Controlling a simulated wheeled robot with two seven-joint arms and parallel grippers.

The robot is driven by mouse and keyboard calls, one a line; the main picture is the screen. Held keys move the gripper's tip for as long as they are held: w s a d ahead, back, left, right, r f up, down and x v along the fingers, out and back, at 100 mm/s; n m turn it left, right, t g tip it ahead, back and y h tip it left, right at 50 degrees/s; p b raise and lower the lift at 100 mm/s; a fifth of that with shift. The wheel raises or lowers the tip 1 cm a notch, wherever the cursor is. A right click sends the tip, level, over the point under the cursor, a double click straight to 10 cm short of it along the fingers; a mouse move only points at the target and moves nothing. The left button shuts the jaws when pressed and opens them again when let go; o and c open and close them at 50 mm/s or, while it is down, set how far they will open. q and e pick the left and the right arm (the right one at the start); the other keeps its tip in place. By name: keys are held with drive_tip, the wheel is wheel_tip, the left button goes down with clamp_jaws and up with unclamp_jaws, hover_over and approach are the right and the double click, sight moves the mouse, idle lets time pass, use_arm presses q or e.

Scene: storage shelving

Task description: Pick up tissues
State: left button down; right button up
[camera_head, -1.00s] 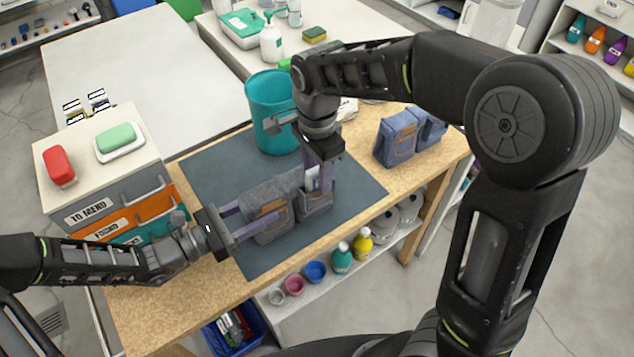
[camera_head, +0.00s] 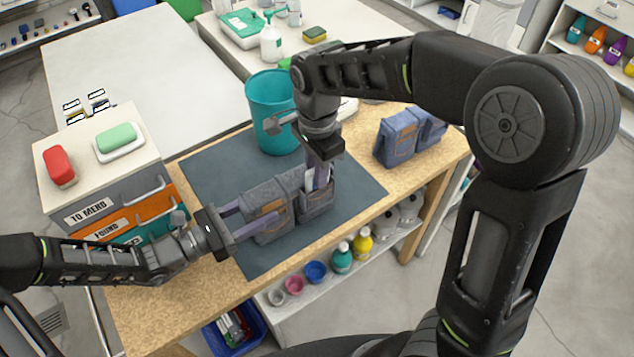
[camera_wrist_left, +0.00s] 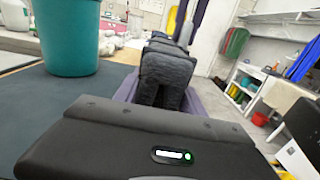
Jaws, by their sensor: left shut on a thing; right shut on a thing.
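A blue-grey denim garment (camera_head: 272,195) with a brown label and pockets lies on the dark mat in the head view. My left gripper (camera_head: 248,222) is shut on its left part, with its purple fingers along both sides. In the left wrist view the garment (camera_wrist_left: 165,75) stands up between the fingers. My right gripper (camera_head: 318,180) reaches down from above into the right pocket area and is shut.
A teal bin (camera_head: 268,105) stands at the mat's back edge, close behind my right gripper. More folded denim (camera_head: 398,138) lies on the table at right. A drawer box (camera_head: 110,185) with soap on top stands at left. The mat (camera_head: 205,165) is clear at back left.

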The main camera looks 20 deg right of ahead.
clamp_jaws()
wheel_tip(320, 180, up, 10)
idle(0.6)
idle(0.4)
use_arm(q)
drive_tip(key=c, duration=0.6)
unclamp_jaws()
drive_tip(key=shift+a, duration=0.1)
